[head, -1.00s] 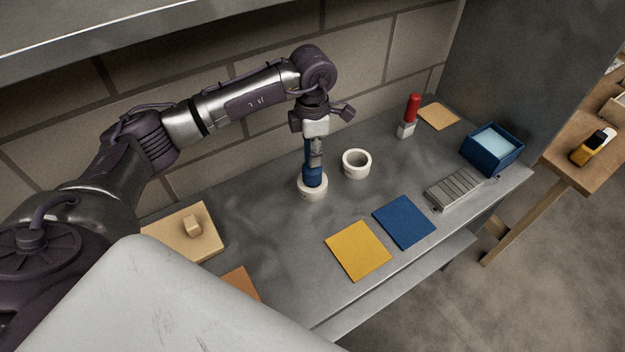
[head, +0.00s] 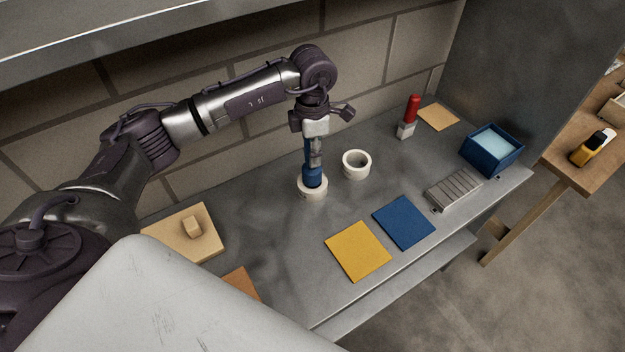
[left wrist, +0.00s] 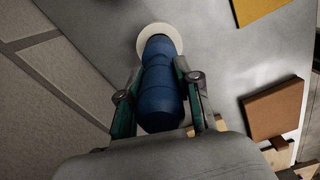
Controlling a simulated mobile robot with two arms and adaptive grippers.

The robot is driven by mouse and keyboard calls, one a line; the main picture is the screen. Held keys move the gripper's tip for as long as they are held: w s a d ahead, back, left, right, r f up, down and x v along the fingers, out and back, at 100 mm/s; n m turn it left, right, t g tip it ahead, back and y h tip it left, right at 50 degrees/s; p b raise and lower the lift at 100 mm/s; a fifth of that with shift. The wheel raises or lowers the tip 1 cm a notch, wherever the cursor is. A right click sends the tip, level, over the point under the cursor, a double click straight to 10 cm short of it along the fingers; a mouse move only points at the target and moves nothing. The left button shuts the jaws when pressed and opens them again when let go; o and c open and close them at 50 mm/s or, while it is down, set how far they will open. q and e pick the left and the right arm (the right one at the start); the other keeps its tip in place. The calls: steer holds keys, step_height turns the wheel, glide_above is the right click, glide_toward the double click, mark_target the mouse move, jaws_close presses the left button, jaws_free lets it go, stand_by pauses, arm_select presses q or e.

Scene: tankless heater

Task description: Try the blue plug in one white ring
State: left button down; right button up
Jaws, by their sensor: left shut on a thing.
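My left gripper (head: 314,152) is shut on the blue plug (head: 313,178) and holds it upright over the nearer white ring (head: 312,194). In the left wrist view, the gripper (left wrist: 158,78) has one finger on each side of the plug (left wrist: 160,98). The plug's lower end meets the opening of this white ring (left wrist: 147,30). I cannot tell how deep it sits, as the plug hides the ring's hole. A second white ring (head: 356,171) stands to the right, empty and apart. My right gripper is not in view.
On the grey bench are a yellow mat (head: 358,262), a blue mat (head: 404,228), a grey ribbed block (head: 454,190), a red-handled tool (head: 412,110) and a blue box (head: 491,157). A wooden board with a knob (head: 205,243) lies at left. A brick wall stands close behind.

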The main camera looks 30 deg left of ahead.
arm_select(q)
steer(key=shift+r+p, duration=0.4)
steer(key=shift+r, duration=0.45)
steer(key=shift+r+p, duration=1.05)
steer(key=shift+r, duration=0.95)
